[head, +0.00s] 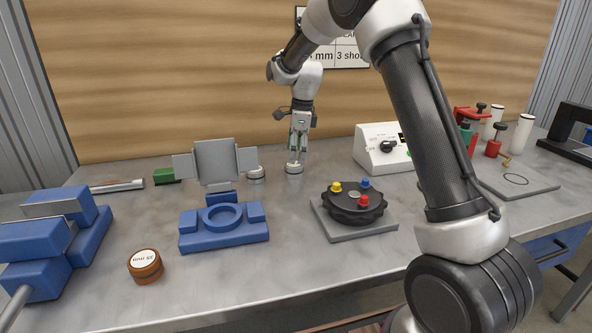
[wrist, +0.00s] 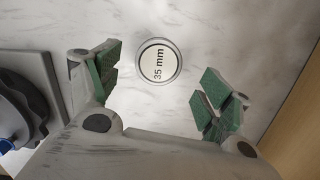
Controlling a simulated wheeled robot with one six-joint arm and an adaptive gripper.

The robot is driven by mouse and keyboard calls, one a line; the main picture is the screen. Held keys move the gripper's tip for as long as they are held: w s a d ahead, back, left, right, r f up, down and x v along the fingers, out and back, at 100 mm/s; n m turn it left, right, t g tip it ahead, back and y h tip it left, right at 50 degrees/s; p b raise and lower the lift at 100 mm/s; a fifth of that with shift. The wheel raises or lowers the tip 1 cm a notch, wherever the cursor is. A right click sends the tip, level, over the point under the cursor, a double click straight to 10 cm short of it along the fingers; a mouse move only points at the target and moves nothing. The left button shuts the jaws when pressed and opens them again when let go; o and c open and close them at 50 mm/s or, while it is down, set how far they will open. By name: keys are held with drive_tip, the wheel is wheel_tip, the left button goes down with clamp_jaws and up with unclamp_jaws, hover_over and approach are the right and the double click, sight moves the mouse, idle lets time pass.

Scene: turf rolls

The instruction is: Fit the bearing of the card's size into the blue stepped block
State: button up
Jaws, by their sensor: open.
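The blue stepped block (head: 222,238) lies on the bench at left of centre, with a ring-shaped seat on top. A small silver bearing (head: 294,169) stands on the bench towards the back. In the wrist view it has a pale face reading "35 mm" (wrist: 158,61). My gripper (head: 298,148) points down above it, open, with green pads on either side and not touching it in the wrist view (wrist: 158,85). A second silver bearing (head: 256,175) stands just left of it; its size is unreadable.
A brown round tin (head: 145,268) with a white label stands at front left. A grey plate-like fixture (head: 216,162) rises behind the block. A black knobbed dial (head: 353,205) on a grey base and a white box (head: 382,150) stand right. A blue vise-like thing (head: 38,242) is far left.

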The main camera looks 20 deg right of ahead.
sight(295, 164)
drive_tip(key=f, duration=0.3)
drive_tip(key=shift+a+f, duration=0.25)
drive_tip(key=shift+f, duration=0.15)
drive_tip(key=shift+c, duration=0.2)
drive_tip(key=c, duration=1.3)
